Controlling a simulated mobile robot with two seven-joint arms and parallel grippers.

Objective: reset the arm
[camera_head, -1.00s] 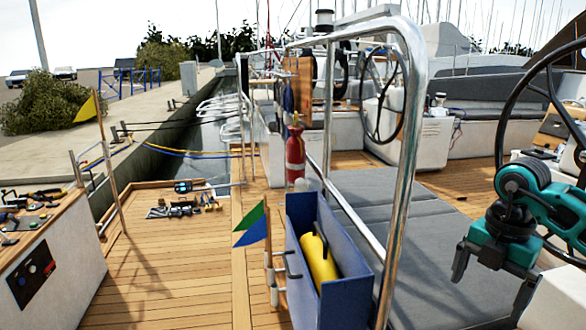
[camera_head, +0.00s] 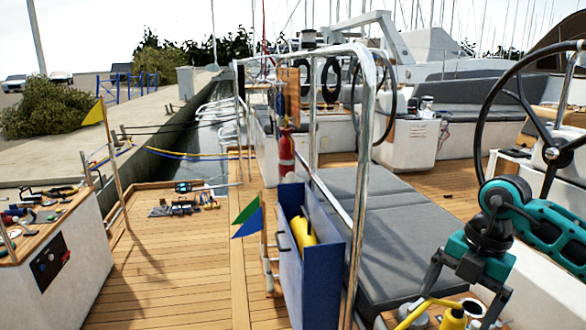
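My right gripper (camera_head: 462,294), teal and black, shows at the lower right with its arm coming in from the right edge. Its two dark fingers are spread apart and point down. I see nothing held between them. Yellow objects (camera_head: 452,319) and grey metal parts sit behind and below the fingertips at the bottom edge; I cannot tell whether the fingers touch them. My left arm and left gripper are not in view.
A blue box (camera_head: 321,275) holding a yellow cylinder (camera_head: 302,232) stands beside a steel rail (camera_head: 361,200). A steering wheel (camera_head: 490,110) is close to my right arm. Grey cushions (camera_head: 400,240) lie behind the gripper.

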